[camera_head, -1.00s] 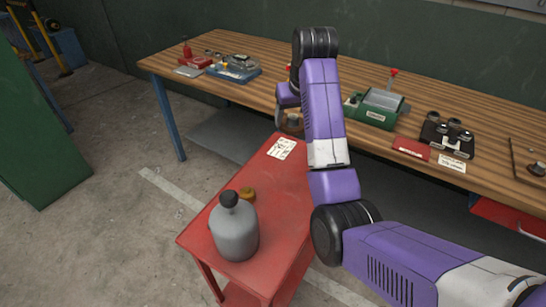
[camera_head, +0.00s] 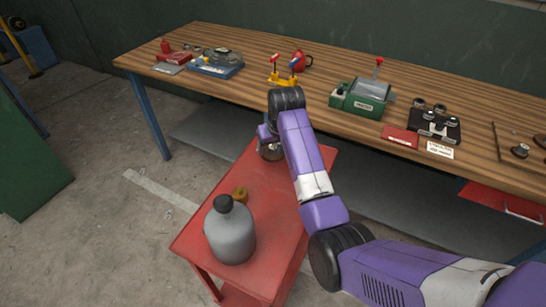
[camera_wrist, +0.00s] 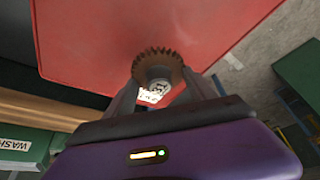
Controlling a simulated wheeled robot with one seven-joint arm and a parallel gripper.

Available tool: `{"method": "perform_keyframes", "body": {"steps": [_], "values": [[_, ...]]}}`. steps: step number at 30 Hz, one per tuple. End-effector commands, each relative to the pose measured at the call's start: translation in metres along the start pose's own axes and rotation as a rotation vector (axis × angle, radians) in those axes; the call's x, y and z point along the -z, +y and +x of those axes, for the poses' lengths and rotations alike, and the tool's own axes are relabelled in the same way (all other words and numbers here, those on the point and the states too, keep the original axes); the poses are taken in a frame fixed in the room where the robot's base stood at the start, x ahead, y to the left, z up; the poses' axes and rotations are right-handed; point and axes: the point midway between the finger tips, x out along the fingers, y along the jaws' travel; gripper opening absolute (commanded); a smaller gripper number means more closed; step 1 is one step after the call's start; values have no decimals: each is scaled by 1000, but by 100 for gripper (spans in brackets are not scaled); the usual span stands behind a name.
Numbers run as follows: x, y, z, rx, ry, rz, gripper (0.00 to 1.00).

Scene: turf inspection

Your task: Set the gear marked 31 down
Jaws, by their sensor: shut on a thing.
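The gear marked 31 (camera_wrist: 158,64) is a brown toothed disc with a pale hub label, and the number shows in the wrist view. In the head view my gripper (camera_head: 270,148) is above the far end of the red cart (camera_head: 275,215), partly hidden by my arm. The gear shows there only in part. I cannot tell whether the gear touches the cart top.
A grey bottle (camera_head: 230,235) with a black cap and a small brown round piece (camera_head: 240,194) stand on the cart's near half. The wooden bench (camera_head: 300,88) behind holds a green box (camera_head: 362,98), a blue tray (camera_head: 216,68) and a dark stand (camera_head: 434,126).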

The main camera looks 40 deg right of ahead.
Motion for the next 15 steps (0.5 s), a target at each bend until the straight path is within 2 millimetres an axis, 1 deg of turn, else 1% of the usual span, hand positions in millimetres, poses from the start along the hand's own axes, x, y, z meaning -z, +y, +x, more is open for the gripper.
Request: {"method": "perform_keyframes", "body": {"steps": [5,9,12,15], "values": [[-5,0,12,0,0,0,24],[-13,0,31,0,-1,-1,24],[-17,0,41,1,1,-1,24],[-18,0,45,1,2,-1,24]]}}
